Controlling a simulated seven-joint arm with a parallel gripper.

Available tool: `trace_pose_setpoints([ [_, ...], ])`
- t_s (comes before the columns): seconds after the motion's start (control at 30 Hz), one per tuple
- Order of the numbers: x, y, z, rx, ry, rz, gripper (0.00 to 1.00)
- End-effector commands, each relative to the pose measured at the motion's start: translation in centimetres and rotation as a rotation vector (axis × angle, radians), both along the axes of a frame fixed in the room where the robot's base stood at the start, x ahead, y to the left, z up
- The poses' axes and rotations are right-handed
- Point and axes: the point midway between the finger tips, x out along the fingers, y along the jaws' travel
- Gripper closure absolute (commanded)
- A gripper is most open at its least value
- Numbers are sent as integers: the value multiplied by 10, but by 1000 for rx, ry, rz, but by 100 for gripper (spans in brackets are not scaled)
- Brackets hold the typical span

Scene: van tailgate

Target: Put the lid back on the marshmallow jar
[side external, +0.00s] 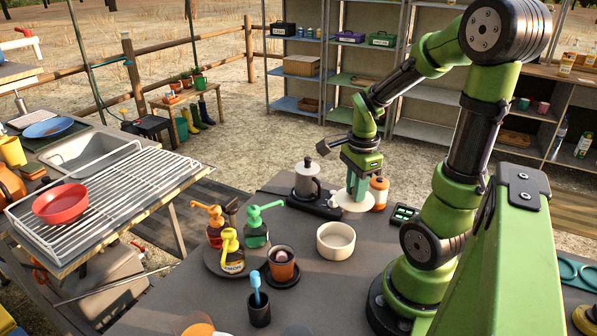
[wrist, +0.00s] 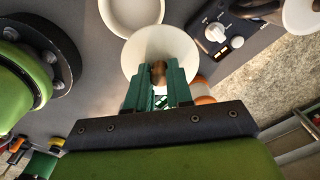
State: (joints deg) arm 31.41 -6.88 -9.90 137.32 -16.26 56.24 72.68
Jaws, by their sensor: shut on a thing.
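My gripper (side external: 357,188) points down and is shut on the brown knob of a round cream lid (side external: 355,205). The lid looks roughly level, above the dark tabletop. In the wrist view the lid (wrist: 140,52) lies under my green fingertips (wrist: 158,82), which are closed around the knob (wrist: 158,70). A wide, open, cream round jar (side external: 336,254) stands on the table, in front and left of the lid in the side view. It also shows at the top of the wrist view (wrist: 132,32), its near rim partly behind the lid. I see no marshmallows clearly inside.
An orange-and-white canister (side external: 379,195) stands close behind the lid. A moka pot (side external: 306,180) stands on a dark stove left of the lid. Pump bottles (side external: 233,255), a brown cup (side external: 281,268) and a holder with a blue-handled tool (side external: 259,312) stand left of the jar.

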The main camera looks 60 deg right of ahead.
Motion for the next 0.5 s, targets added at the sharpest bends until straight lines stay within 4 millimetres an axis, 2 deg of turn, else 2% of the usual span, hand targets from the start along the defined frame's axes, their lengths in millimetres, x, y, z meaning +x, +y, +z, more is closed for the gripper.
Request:
trace_pose_setpoints([
  [0.1,14,33,7,-3,-1,120,100],
  [0.2,18,53,10,-3,7,186,100],
  [0.3,18,63,9,3,18,213,100],
  [0.5,16,65,-4,12,27,207,100],
])
